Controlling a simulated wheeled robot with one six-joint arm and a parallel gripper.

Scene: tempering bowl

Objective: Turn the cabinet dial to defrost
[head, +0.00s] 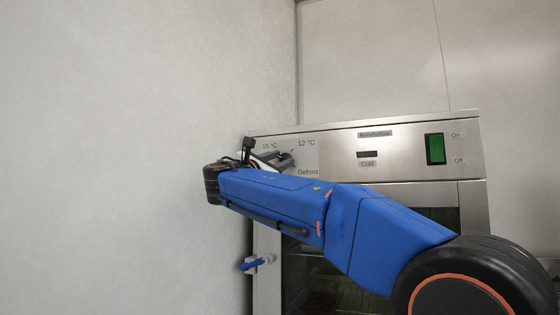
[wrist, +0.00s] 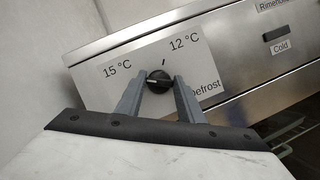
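The round black dial (wrist: 159,82) sits on a light label plate (wrist: 110,82) on the cabinet's front panel. The plate reads 15 °C at upper left, 12 °C at upper right and Defrost at lower right. A pale mark on the dial faces left, and a short dark tick stands above it. My gripper (wrist: 160,79) has one grey finger on each side of the dial, very near it, and looks open; contact cannot be made out. In the head view my gripper (head: 282,158) is at the plate and mostly hides the dial.
The steel cabinet (head: 330,142) carries a green switch (head: 435,148) marked On and Off and a small display (head: 367,154) above Cold. A blue-handled valve (head: 256,264) is low at left. A plain wall (head: 130,80) stands close on the left.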

